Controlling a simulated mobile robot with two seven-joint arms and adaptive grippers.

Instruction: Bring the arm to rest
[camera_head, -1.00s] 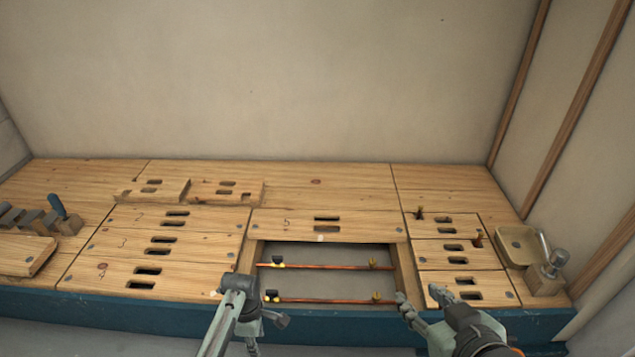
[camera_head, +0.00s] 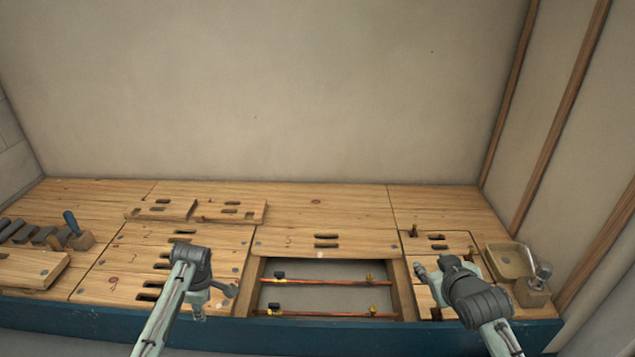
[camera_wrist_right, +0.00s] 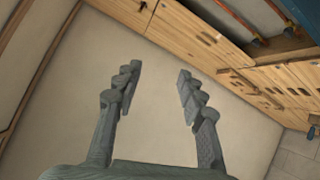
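My left gripper (camera_head: 214,303) is in the head view, over the left-hand numbered boards near the bench's front edge. Its fingers look spread apart and nothing shows between them. My right gripper (camera_head: 428,284) is over the boards right of the open bay, partly hidden by its own wrist. In the right wrist view the right gripper (camera_wrist_right: 158,92) has its two grey fingers wide apart, with only the plain wall behind them. Neither gripper visibly touches anything.
The wooden bench (camera_head: 330,200) has an open bay with two copper pipes (camera_head: 330,282) bearing valves. A tan tray (camera_head: 508,262) and a small wooden block (camera_head: 533,293) stand at the right end. Blocks and a blue-handled tool (camera_head: 71,222) are at the left. The space above the bench is clear.

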